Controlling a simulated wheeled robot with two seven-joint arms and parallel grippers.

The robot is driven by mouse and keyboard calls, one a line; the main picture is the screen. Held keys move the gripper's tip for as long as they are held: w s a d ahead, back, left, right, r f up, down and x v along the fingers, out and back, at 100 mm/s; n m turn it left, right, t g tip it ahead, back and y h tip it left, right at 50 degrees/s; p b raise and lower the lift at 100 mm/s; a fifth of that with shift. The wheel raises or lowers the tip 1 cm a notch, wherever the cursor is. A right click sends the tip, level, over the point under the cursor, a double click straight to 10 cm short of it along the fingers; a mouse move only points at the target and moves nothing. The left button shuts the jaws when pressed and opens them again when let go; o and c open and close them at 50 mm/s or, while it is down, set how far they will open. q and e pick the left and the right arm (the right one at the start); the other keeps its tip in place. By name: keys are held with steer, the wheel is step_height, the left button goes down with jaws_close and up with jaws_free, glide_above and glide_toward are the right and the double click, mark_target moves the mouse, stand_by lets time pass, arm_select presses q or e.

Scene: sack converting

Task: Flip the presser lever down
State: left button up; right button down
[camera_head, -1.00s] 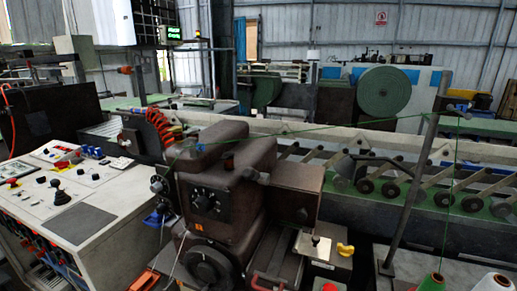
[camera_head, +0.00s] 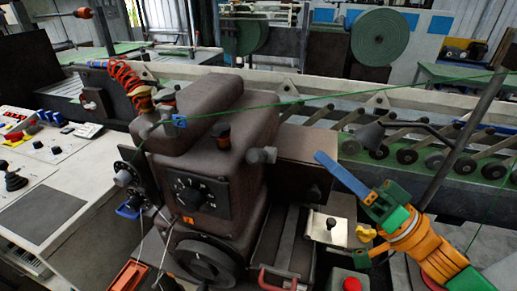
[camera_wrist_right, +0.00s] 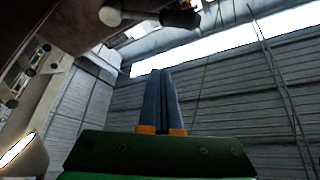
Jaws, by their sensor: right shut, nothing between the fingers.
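The brown sewing-machine head (camera_head: 235,115) stands mid-view. A short grey lever-like knob (camera_head: 262,155) sticks out of its right side; I cannot tell for sure that it is the presser lever. In the right wrist view, a pale rounded stub (camera_wrist_right: 110,15) and a dark cylinder (camera_wrist_right: 180,18) show at the top, ahead of the fingers. My right gripper (camera_head: 322,157) has its blue fingers together, empty, pointing up and left. It appears right of the grey knob, apart from it. The closed fingers also show in the wrist view (camera_wrist_right: 157,72). My left gripper is out of view.
A yellow wing-shaped handle (camera_head: 366,233) and a red button (camera_head: 352,285) sit below my right gripper. A green thread crosses above it to a metal post (camera_head: 462,140). A control desk (camera_head: 70,190) stands left; a conveyor (camera_head: 340,115) runs behind.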

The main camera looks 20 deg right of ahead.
mark_target(261, 155)
steer(key=w+a+r+p, duration=0.5)
steer(key=r, duration=0.1)
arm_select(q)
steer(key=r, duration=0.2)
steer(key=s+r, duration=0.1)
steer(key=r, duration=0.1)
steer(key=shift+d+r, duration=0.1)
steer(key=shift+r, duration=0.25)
arm_select(e)
steer(key=shift+n+y, duration=0.3)
steer(key=a+f, duration=0.1)
steer(key=s+f, duration=0.1)
steer(key=f, duration=0.1)
steer(key=a+f, duration=0.1)
steer(key=shift+s+a+f, duration=0.2)
steer(key=shift+a, duration=0.1)
steer(key=shift+w, duration=0.1)
